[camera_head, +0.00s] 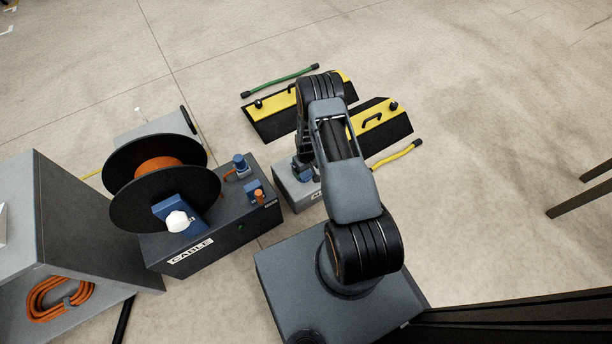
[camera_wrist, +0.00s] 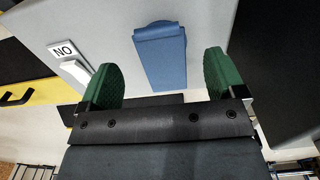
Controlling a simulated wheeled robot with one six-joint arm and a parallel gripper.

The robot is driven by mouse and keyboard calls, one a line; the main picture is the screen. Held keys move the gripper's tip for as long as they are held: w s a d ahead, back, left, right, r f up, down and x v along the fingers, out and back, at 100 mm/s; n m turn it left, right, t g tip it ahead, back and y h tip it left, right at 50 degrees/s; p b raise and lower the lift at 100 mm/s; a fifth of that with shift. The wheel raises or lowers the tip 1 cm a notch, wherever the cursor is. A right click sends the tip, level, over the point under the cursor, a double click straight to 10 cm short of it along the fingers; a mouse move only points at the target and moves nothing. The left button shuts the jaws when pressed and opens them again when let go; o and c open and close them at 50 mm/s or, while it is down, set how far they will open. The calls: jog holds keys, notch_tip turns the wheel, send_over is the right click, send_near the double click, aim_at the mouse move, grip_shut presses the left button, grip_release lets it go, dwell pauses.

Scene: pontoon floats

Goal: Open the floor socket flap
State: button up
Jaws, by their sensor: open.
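A flat pale grey plate (camera_head: 148,128) lies on the floor behind the cable reel, with a black bar (camera_head: 189,120) along its right side. It may be the floor socket flap; the reel hides part of it, and I cannot tell whether it is raised. My gripper (camera_wrist: 161,72) is open, its green fingertips apart. A blue piece (camera_wrist: 160,58) on a grey box (camera_wrist: 215,22) shows between the fingertips, and they do not visibly hold it. A white lever under a "NO" label (camera_wrist: 65,50) is left of it. In the head view the grey box (camera_head: 293,190) is partly hidden by my arm.
A dark box labelled CABLE (camera_head: 205,240) carries the black reel (camera_head: 125,205) and blue fittings. Yellow-black ramps (camera_head: 270,122) lie beyond my arm, near a green cable (camera_head: 280,80) and a yellow cable (camera_head: 395,155). A grey cabinet (camera_head: 75,220) stands left. Open floor lies beyond.

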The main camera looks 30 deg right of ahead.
aim_at(307, 176)
jog(key=shift+f+b, duration=0.45)
jog(key=shift+f, duration=1.25)
jog(key=c, duration=1.3)
